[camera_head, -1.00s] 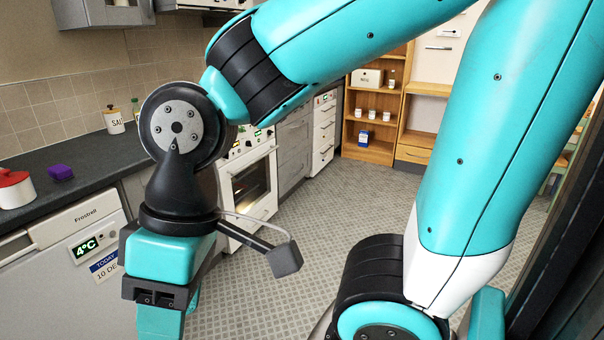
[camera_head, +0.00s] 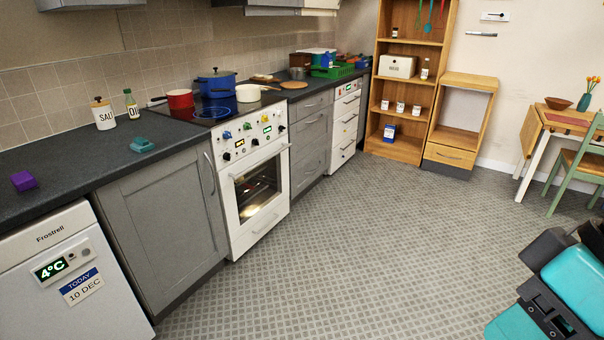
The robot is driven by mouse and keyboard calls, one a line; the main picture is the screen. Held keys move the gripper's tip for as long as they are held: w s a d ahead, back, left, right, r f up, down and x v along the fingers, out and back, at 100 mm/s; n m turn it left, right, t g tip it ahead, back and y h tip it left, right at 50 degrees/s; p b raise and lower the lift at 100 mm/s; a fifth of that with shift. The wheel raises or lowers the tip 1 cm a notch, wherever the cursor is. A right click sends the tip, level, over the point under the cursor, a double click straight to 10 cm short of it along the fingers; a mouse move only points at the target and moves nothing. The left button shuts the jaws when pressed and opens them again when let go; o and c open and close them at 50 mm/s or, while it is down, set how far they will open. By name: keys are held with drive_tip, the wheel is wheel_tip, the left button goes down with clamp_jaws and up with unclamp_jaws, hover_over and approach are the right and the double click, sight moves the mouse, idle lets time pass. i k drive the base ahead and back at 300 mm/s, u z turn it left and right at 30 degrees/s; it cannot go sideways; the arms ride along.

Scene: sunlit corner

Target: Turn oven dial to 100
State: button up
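The white oven (camera_head: 260,197) stands in the counter run, left of centre, with its door closed and a light glowing inside. Its control panel (camera_head: 252,135) carries several blue, green and dark dials and small lit displays. The dial markings are too small to read, and I cannot tell which dial sets the oven. Part of my arm shows at the lower right, far from the oven. My gripper's fingertips are not clearly in view.
Red (camera_head: 180,99), blue (camera_head: 217,83) and white pots (camera_head: 248,93) stand on the hob. A fridge (camera_head: 66,265) is at left. A teal item (camera_head: 142,145) and purple block (camera_head: 24,181) lie on the counter. The tiled floor (camera_head: 320,240) before the oven is clear.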

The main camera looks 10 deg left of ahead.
sight(226, 156)
drive_tip(key=z, duration=0.25)
drive_tip(key=i, duration=4.05)
drive_tip(key=u, duration=2.55)
drive_tip(key=k, duration=1.3)
drive_tip(key=u, duration=0.05)
